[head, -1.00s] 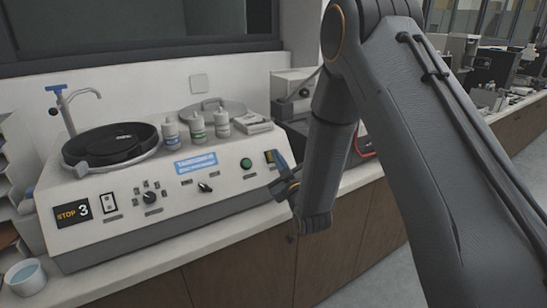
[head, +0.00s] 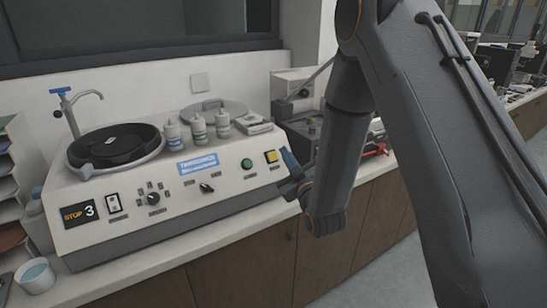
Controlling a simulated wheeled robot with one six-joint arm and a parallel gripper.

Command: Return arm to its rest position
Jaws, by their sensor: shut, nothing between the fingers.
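My arm (head: 420,130) comes down from the upper right, and its wrist hangs in front of the bench edge. My gripper (head: 291,162) shows as a small blue and dark end at the right end of the white polishing machine (head: 150,225). It is shut and empty. From this view I cannot tell whether it touches the machine; it appears in front of its right side. A grey device with a lever (head: 292,90) stands behind, partly hidden by my arm.
The machine carries a black round platen (head: 112,143), several small bottles (head: 197,127), and a tap (head: 78,105). A white cup (head: 36,275) stands at the front left. A wooden-fronted bench (head: 240,260) runs along the wall. Open floor (head: 375,280) lies at lower right.

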